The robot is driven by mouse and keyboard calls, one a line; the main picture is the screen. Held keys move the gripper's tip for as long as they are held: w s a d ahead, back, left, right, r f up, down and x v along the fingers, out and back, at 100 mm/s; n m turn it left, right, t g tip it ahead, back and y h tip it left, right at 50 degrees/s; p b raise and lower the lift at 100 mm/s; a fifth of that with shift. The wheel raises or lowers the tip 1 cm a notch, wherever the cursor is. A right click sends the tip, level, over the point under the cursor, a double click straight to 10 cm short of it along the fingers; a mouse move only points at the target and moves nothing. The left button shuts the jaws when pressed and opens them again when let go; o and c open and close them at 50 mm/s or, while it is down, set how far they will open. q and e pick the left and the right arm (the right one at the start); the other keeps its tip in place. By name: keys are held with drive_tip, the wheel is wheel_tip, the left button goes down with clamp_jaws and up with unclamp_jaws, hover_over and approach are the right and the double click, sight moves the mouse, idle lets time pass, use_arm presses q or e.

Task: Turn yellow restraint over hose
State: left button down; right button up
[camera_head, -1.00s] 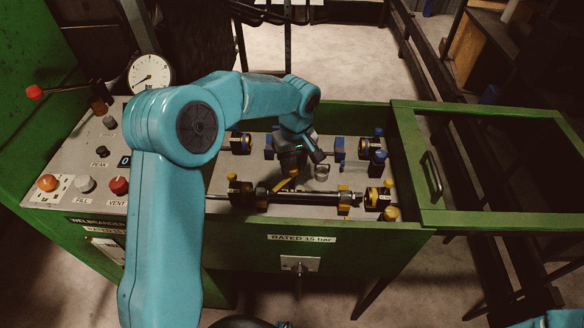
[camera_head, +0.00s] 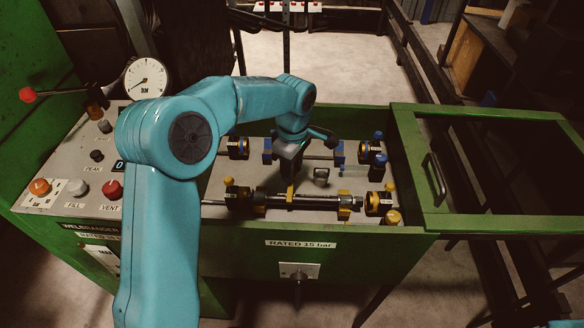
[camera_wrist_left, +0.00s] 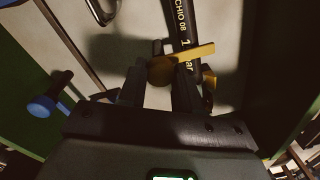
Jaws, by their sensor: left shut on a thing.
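My left gripper (camera_head: 291,190) points down at the hose's left half. In the left wrist view its fingers (camera_wrist_left: 164,84) are shut on the yellow restraint (camera_wrist_left: 197,53). The restraint's flat arm reaches across the hose there; whether it touches the hose I cannot tell. In the head view the gripper mostly hides the restraint. My right gripper is out of view.
A back row of blue-marked fittings (camera_head: 378,160) stands behind the hose. The green bed's front wall (camera_head: 330,232) runs close in front. A control panel with knobs and a gauge (camera_head: 146,79) is at left, and the open lid frame (camera_head: 480,218) at right.

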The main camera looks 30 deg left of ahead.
use_arm(q)
drive_tip(key=shift+a, duration=0.15)
idle(0.3)
drive_tip(key=c, duration=1)
unclamp_jaws()
drive_tip(key=shift+o, duration=1.1)
drive_tip(key=shift+a+f, duration=0.1)
drive_tip(key=shift+f, duration=0.05)
drive_tip(key=shift+d, duration=0.2)
drive_tip(key=shift+r, duration=0.45)
wheel_tip(320, 180, up, 16)
drive_tip(key=p, duration=0.2)
drive_tip(key=shift+w+a+f, duration=0.15)
drive_tip(key=shift+w+f, duration=0.1)
drive_tip(key=shift+w, duration=0.15)
